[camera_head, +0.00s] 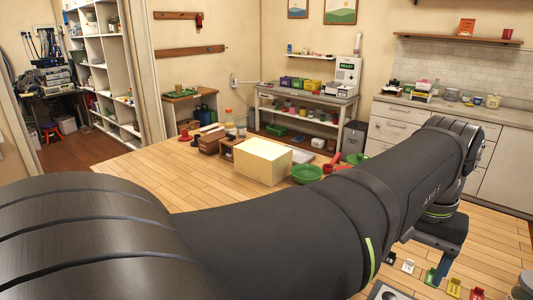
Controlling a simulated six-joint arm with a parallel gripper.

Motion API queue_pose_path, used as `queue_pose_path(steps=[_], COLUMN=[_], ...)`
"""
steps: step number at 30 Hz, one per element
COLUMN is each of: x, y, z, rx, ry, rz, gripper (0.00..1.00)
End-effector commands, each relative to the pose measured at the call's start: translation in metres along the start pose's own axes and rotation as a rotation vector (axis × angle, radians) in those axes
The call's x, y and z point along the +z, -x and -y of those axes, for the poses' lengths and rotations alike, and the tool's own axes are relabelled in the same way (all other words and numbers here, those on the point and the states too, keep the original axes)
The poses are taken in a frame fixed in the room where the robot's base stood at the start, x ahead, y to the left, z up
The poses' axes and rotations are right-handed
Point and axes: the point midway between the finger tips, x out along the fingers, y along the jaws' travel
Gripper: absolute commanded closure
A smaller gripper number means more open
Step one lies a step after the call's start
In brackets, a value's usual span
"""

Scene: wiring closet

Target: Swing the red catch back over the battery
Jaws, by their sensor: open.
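I cannot pick out the red catch or the battery for certain. A row of small coloured pieces lies below and beside the gripper: a white one (408,266), a green one (430,277), a yellow one (454,287) and a red one (477,294) at the bottom edge. My arm hides much of the surface.
A pale box (262,162) stands on the wooden table (130,172), with a green bowl (306,174) beside it. Smaller brown boxes and jars stand behind. A grey panel (388,291) is cut off at the bottom. A white cabinet (497,183) stands at the right.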

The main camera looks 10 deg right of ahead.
Motion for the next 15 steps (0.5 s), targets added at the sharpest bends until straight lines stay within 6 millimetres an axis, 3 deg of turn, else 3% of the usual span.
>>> queue_pose_path(steps=[1,10,11,15], x=[0.000,0.008,0.009,0.015], y=[-0.005,-0.050,-0.054,-0.072], z=[0.005,0.054,0.059,0.081], rx=[0.012,0.197,0.219,0.328], ry=[0.040,0.552,0.611,0.887], rz=[0.016,0.199,0.220,0.316], gripper=[0.37,0.96,1.00,1.00])
